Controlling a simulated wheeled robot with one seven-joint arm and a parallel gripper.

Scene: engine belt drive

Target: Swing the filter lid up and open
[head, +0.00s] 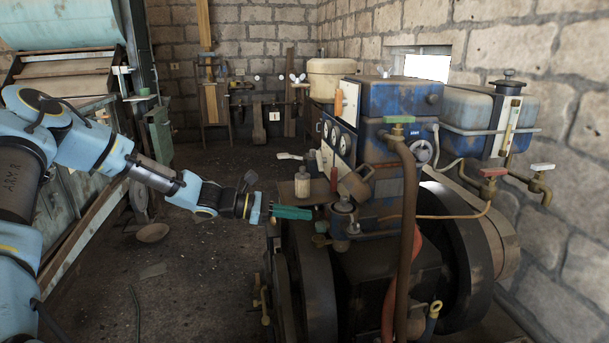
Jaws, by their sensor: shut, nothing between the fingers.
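My gripper (308,213) has green fingers that are shut and empty. It points right, toward a small dark metal pot (342,222) on the near side of the engine. The pot has a rounded top and looks like a filter housing. The fingertips are just left of it, and I cannot tell whether they touch it. A tilted brown cup-like part (356,186) is just above and behind the pot. A beige round canister (331,82) with a flat top stands higher at the back. I cannot tell for certain which part is the filter lid.
A pale bottle (302,184) stands on a small shelf behind my gripper. A vertical brown pipe (409,230) with a green-handled valve (398,120) rises right of the pot. A large dark flywheel (455,255) is below right. The floor (195,270) at left is mostly clear.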

